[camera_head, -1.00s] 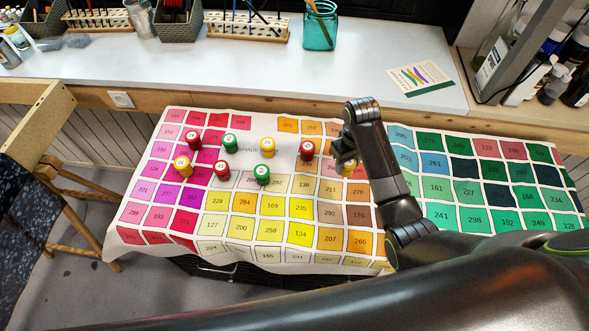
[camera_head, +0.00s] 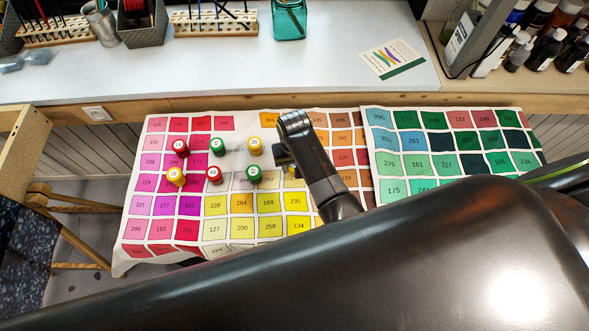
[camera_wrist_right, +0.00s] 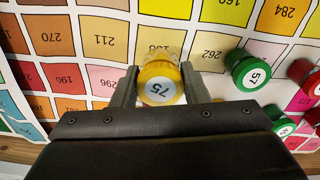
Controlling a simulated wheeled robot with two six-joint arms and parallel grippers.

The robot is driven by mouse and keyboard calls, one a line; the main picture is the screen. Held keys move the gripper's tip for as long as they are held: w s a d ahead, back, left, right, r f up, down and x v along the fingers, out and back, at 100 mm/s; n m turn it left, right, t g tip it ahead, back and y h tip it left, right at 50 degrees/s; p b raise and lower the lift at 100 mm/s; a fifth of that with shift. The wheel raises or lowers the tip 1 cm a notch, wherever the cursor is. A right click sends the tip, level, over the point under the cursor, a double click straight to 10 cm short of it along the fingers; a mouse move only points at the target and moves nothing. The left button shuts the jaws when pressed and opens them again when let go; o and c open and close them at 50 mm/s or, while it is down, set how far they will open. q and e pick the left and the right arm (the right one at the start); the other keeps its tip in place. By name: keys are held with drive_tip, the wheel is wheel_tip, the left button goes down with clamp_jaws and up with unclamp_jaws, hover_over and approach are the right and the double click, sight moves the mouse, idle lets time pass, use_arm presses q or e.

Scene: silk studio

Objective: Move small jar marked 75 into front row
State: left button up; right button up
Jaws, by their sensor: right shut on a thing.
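The yellow jar marked 75 (camera_wrist_right: 160,86) is between the fingers of my right gripper (camera_wrist_right: 158,88) in the right wrist view, its number lid facing the camera. The gripper is shut on it. In the head view only a yellow sliver of the jar (camera_head: 291,170) shows beside my right gripper (camera_head: 286,160), right of the front green jar (camera_head: 253,175). That green jar, marked 57, also shows in the wrist view (camera_wrist_right: 248,72), apart from jar 75. The front row also has a red jar (camera_head: 213,175) and a yellow jar (camera_head: 176,178). My left gripper is not in view.
The back row shows a red jar (camera_head: 180,147), a green jar (camera_head: 217,147) and a yellow jar (camera_head: 255,147). The jars stand on a numbered colour cloth (camera_head: 135,255). My right arm covers the cloth's right middle. A white bench (camera_head: 330,70) lies behind.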

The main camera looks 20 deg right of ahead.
wheel_tip(320, 180, down, 3)
drive_tip(key=shift+f, duration=0.1)
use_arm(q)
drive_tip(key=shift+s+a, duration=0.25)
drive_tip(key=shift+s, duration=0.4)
use_arm(e)
drive_tip(key=shift+f, duration=0.3)
drive_tip(key=shift+f, duration=0.2)
drive_tip(key=o, duration=1)
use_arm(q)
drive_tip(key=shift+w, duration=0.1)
